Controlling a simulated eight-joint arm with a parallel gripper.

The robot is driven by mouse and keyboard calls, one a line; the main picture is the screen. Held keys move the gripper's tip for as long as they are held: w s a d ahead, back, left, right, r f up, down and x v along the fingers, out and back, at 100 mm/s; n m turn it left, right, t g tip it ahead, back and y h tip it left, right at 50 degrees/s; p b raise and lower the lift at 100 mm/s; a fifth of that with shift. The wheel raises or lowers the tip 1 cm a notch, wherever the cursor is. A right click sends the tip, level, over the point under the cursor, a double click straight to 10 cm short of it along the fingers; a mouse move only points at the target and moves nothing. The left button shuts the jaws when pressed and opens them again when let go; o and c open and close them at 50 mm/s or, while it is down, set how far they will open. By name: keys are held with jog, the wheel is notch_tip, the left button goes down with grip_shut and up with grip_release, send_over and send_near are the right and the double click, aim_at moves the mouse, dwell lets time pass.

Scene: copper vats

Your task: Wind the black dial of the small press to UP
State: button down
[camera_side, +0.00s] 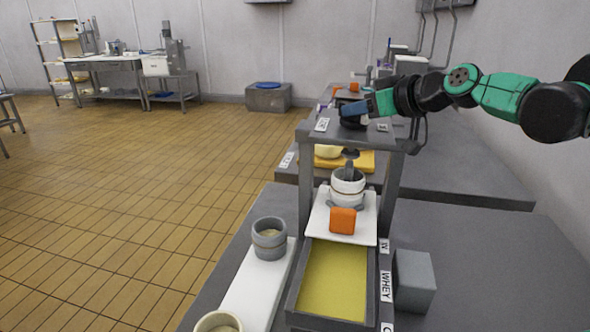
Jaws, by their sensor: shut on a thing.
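The small press (391,180) is a grey frame with a flat top plate and two posts on the worktop. The black dial (352,124) sits on its top plate, mostly hidden by my gripper. My gripper (354,111), with dark blue jaws, reaches in from the right and is shut on the dial. White labels lie on the plate to the left (321,124) and right (383,127) of the dial. Their lettering is too small to read, and I cannot tell which way the dial points.
Under the press, a white board (316,222) bears a white pot (348,188) and an orange block (343,220). In front are a yellow-filled tray (292,302), a grey cup (269,240) and a grey block (413,280). The worktop at right is mostly clear.

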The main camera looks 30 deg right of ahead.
jog(key=n+y, duration=0.3)
jog(key=y, duration=0.1)
jog(key=shift+d+g, duration=0.3)
jog(key=shift+g, duration=0.1)
jog(key=n+g+y, duration=0.3)
jog(key=n+y, duration=0.1)
jog(key=shift+w+n, duration=0.15)
jog(key=shift+n, duration=0.15)
jog(key=c, duration=0.7)
grip_release()
jog(key=shift+v, duration=2.85)
jog(key=shift+d, duration=0.1)
